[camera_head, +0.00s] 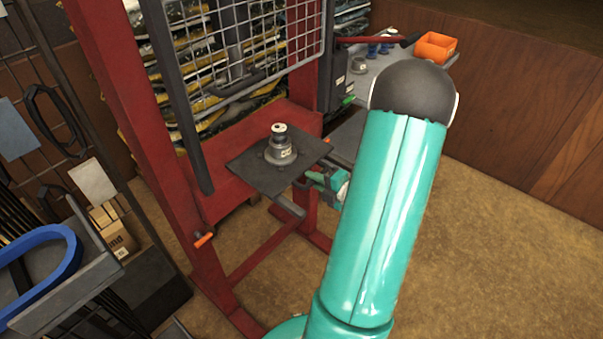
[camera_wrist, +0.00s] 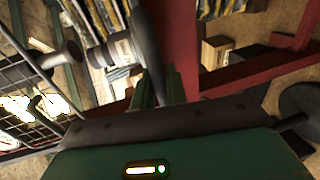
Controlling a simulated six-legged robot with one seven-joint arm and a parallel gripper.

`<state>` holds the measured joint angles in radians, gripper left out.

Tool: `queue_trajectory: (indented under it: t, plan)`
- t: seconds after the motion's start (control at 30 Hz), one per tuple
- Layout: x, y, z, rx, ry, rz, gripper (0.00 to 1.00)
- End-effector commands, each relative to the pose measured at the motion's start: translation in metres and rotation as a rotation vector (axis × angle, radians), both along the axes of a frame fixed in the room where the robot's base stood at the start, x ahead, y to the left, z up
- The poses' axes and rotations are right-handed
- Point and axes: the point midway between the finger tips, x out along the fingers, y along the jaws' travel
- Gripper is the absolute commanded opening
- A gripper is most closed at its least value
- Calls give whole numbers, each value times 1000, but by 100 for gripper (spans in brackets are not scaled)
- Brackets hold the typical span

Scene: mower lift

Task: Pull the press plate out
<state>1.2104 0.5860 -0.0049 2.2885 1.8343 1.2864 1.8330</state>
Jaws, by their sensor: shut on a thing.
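The press plate (camera_head: 258,178) is a dark, flat, square plate at the front of the red press (camera_head: 125,75). It juts out beyond the red bed. A grey stepped metal part (camera_head: 281,150) stands upright on it. My gripper (camera_head: 308,178) is at the plate's near right edge, partly hidden under it. In the wrist view, my gripper's green fingers (camera_wrist: 158,88) are shut on the plate, seen nearly edge-on (camera_wrist: 150,45). The metal part (camera_wrist: 115,50) shows beside it. The exact grip contact is hard to see.
A wire-mesh guard (camera_head: 250,55) hangs above the plate, within the red frame. A grey side bench (camera_head: 385,65) holds an orange bin (camera_head: 435,47). A cart with a blue loop (camera_head: 45,262) stands at left. The floor at right (camera_head: 500,250) is clear.

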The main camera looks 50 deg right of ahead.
Motion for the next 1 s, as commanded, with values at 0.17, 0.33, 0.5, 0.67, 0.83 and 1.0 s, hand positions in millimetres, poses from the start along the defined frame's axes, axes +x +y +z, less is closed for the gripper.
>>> queue_trajectory:
  t: [0.17,0.33,0.5,0.67,0.83,1.0]
  plan:
    - [-26,1,0,2,0,2,0]
    - [-39,1,0,0,0,2,0]
    - [-43,2,0,0,0,1,0]
    - [-43,2,0,0,1,0,0]
    - [-43,2,0,0,1,-1,30]
    - [-43,2,0,0,0,-1,32]
